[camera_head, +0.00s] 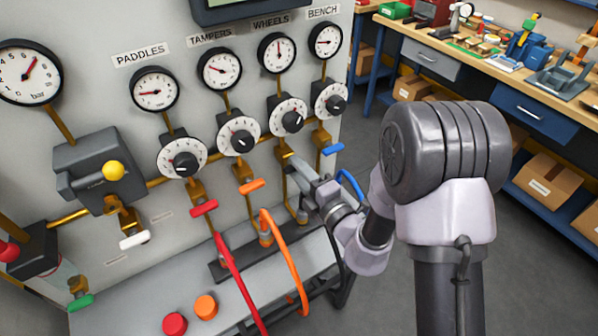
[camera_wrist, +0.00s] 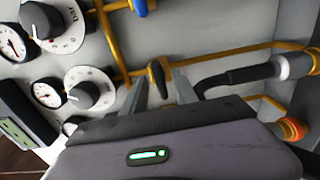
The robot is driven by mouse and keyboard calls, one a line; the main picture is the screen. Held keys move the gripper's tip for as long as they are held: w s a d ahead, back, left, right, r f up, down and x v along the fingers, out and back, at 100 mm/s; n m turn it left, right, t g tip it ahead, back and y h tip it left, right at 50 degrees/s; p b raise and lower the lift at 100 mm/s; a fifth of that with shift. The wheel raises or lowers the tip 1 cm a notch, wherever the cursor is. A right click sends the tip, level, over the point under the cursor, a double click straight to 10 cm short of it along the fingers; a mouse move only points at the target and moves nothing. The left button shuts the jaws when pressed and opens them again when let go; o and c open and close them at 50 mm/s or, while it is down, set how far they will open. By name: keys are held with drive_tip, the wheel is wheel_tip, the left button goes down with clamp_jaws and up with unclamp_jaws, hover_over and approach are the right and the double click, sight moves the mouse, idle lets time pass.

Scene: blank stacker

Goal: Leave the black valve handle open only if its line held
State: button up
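The black valve handle (camera_wrist: 157,73) shows in the wrist view on a brass pipe, between the tips of my gripper (camera_wrist: 160,91). The fingers stand either side of it with gaps, so they look open. In the head view my gripper (camera_head: 298,168) is at the valve below the WHEELS dial (camera_head: 288,117), and it hides the black handle there. The WHEELS gauge (camera_head: 277,52) has its needle pointing about straight up. A black hose (camera_wrist: 232,79) runs right from near the handle to a grey fitting.
Red (camera_head: 204,208), orange (camera_head: 252,186) and blue (camera_head: 333,149) handles sit on neighbouring lines. Red (camera_head: 232,270) and orange (camera_head: 296,255) hoses hang in front of the panel. A workbench (camera_head: 480,70) stands at right; the floor before it is clear.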

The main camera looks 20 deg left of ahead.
drive_tip(key=shift+c, duration=0.4)
clamp_jaws()
drive_tip(key=shift+n+b, duration=1.9)
drive_tip(key=shift+n, duration=7)
